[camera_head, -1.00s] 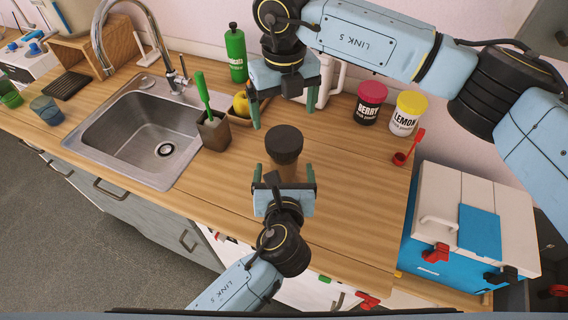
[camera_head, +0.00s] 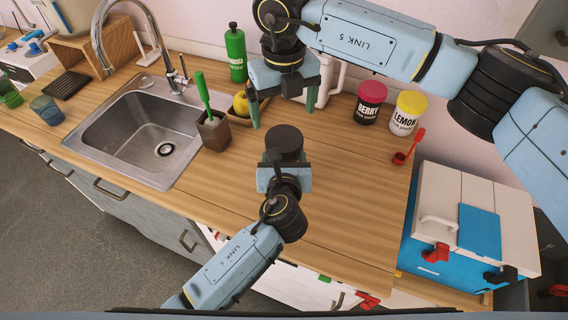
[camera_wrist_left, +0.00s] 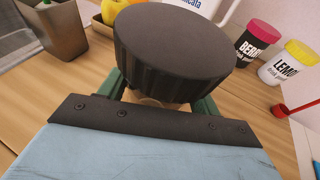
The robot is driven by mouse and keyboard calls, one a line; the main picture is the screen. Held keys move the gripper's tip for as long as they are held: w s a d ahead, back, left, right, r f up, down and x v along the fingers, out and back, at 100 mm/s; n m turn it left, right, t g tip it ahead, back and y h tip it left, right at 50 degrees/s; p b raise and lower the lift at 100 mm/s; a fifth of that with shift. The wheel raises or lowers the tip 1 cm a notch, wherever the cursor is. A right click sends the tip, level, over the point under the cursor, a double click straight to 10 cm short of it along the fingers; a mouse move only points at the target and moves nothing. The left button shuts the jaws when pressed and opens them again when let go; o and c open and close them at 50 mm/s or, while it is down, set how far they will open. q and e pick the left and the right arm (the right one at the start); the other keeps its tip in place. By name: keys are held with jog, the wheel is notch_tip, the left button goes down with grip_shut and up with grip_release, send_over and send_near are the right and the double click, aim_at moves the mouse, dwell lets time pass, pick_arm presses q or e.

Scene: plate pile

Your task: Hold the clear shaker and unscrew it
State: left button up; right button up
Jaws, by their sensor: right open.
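The shaker stands upright on the wooden counter, and its black lid (camera_head: 285,142) shows in the head view. In the left wrist view the dark ribbed lid (camera_wrist_left: 172,50) fills the top middle, with a small strip of the pale body (camera_wrist_left: 155,101) below it. My left gripper (camera_head: 284,178) is close in at the near side of the shaker, its green fingers (camera_wrist_left: 158,100) on either side of the body below the lid. Their contact with the body is hidden. My right gripper (camera_head: 283,112) is open and empty, behind and above the shaker.
A brown holder (camera_head: 214,132) with a green-handled tool stands left of the shaker, beside the sink (camera_head: 140,130). Berry (camera_head: 370,103) and lemon (camera_head: 408,113) jars and a red scoop (camera_head: 402,157) stand at right. The counter right of the shaker is clear.

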aim_at(284, 138)
pick_arm(q)
jog(key=c, duration=0.9)
jog(key=shift+c, duration=1.3)
grip_shut()
pick_arm(e)
jog(key=shift+m, duration=0.4)
jog(key=m, duration=0.6)
jog(key=shift+r, duration=0.15)
jog(key=m, duration=0.6)
jog(key=shift+m, duration=0.3)
jog(key=shift+f, duration=3.95)
